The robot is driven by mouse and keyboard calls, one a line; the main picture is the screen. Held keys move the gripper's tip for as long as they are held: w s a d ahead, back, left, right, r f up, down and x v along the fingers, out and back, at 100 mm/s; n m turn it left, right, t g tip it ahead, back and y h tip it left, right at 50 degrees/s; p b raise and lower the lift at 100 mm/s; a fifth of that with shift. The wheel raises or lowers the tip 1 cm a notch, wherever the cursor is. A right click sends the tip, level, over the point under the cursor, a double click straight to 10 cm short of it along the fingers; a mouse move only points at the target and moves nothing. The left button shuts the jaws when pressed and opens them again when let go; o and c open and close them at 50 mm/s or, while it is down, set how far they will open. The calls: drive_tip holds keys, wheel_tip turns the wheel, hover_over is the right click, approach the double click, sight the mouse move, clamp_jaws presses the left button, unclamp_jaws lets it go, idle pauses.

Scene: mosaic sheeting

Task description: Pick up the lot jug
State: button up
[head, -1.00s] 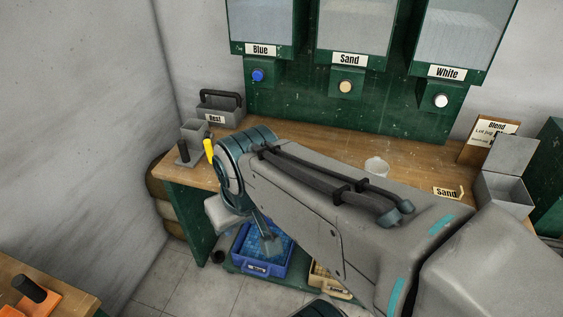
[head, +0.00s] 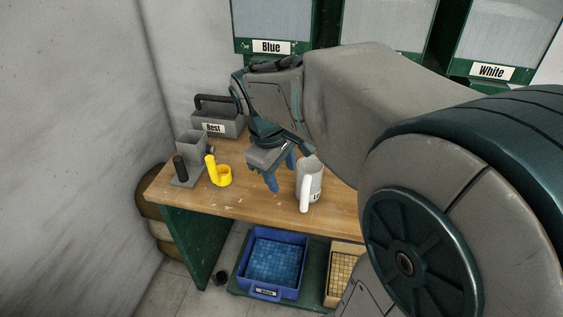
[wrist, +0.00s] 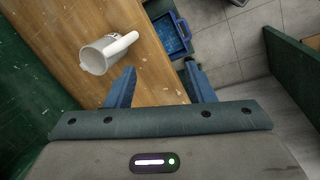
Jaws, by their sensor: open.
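The lot jug (head: 313,180) is a pale grey-white jug with a white handle and a partly visible label starting with "L". It stands upright on the wooden bench (head: 240,205). It also shows in the wrist view (wrist: 96,60), up and to the left of the fingers, its handle pointing toward the upper right. My gripper (head: 281,173) is open and empty, with its blue fingers pointing down just left of the jug in the head view. In the wrist view my gripper (wrist: 160,70) has only bench edge and floor between its fingers.
A yellow ring-shaped tool (head: 221,177), a grey stand with a black handle (head: 187,168) and a "Best" carrier (head: 218,124) are on the bench to the left. Blue (head: 271,292) and tan crates (head: 343,262) sit below. Dispensers labelled Blue and White (head: 491,72) are behind.

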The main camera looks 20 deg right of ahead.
sight(302, 197)
drive_tip(key=w+d+f+n+g+h+b, duration=0.25)
drive_tip(key=w+d+f+n+b, duration=0.35)
drive_tip(key=w+f, duration=0.5)
drive_tip(key=shift+n+y, duration=0.45)
drive_tip(key=shift+n, duration=0.05)
drive_tip(key=x, duration=1.2)
drive_tip(key=shift+d+f, duration=0.1)
drive_tip(key=shift+f, duration=0.05)
drive_tip(key=shift+w, duration=0.1)
clamp_jaws()
